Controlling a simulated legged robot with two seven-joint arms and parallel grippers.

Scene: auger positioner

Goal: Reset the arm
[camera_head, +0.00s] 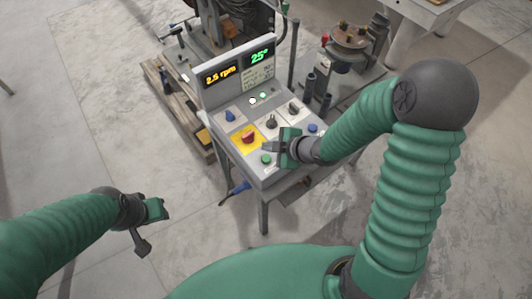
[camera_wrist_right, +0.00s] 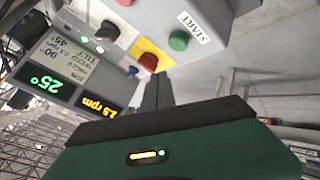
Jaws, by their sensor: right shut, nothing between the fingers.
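The control panel (camera_head: 222,127) has a yellow display (camera_head: 220,74) reading 2.5 rpm and a green display (camera_head: 260,57) reading 25°. A red control (camera_head: 248,138) sits on a yellow plate, near a green button (camera_head: 266,159). Black knobs and a blue knob (camera_head: 230,116) are behind them. My right gripper (camera_head: 270,146) is shut and empty over the panel's front part, beside the red control. In the right wrist view its fingers (camera_wrist_right: 158,92) point towards the red control (camera_wrist_right: 149,62) and the green START button (camera_wrist_right: 178,40); contact is unclear. My left gripper (camera_head: 148,227) hangs over the floor, away from the panel.
Machinery (camera_head: 235,25) stands on a wooden pallet (camera_head: 168,98) behind the panel. A round fixture (camera_head: 351,36) is to its right, and a white table (camera_head: 432,10) is at the top right. The floor left of the panel is mostly clear.

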